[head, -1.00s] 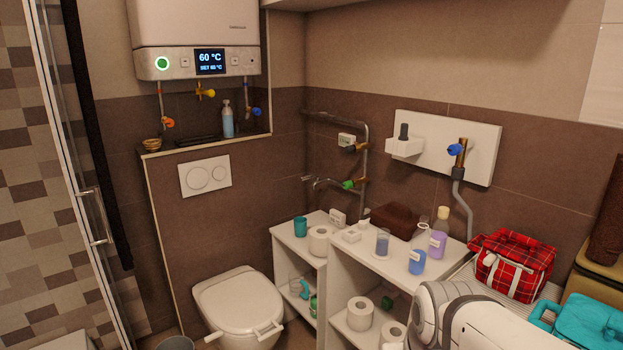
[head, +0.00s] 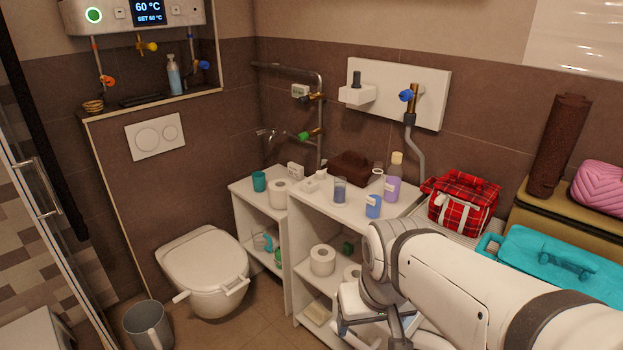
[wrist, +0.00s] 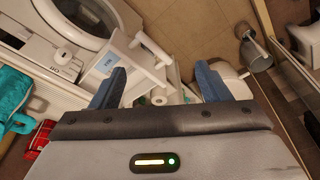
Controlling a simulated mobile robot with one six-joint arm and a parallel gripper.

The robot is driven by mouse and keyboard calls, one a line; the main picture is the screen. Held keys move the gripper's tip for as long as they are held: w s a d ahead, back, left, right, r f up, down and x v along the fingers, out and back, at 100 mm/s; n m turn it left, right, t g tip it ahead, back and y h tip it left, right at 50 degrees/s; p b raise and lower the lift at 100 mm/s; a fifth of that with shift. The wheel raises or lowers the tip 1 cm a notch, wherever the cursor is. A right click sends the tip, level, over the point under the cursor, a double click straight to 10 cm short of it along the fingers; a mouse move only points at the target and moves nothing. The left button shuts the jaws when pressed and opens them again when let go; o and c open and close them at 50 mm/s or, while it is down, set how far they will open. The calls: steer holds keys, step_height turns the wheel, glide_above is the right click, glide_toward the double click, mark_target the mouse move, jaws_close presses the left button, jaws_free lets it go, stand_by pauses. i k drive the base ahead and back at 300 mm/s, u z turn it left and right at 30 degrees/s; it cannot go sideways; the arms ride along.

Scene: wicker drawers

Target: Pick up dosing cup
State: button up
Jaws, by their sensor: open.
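Several small vessels stand on the white shelf unit (head: 408,206) in the head view. They include a clear cup (head: 340,191) with a bluish lower part, a blue labelled cup (head: 373,206) and a teal cup (head: 259,181). I cannot tell for sure which is the dosing cup. My gripper (wrist: 160,82) is open and empty in the wrist view, its two blue fingers well apart. It points down towards the floor and the low furniture. No vessel shows clearly between the fingers. In the head view my arm hides the lower right of the shelf.
The toilet (head: 205,270) and grey bucket (head: 148,326) stand left, with some bare floor between.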

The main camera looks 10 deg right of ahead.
mark_target(339, 200)
steer(key=z, duration=0.1)
steer(key=k, duration=0.55)
steer(key=u, duration=2.15)
steer(key=i, duration=1.4)
steer(key=z, duration=2.6)
steer(key=i, duration=0.9)
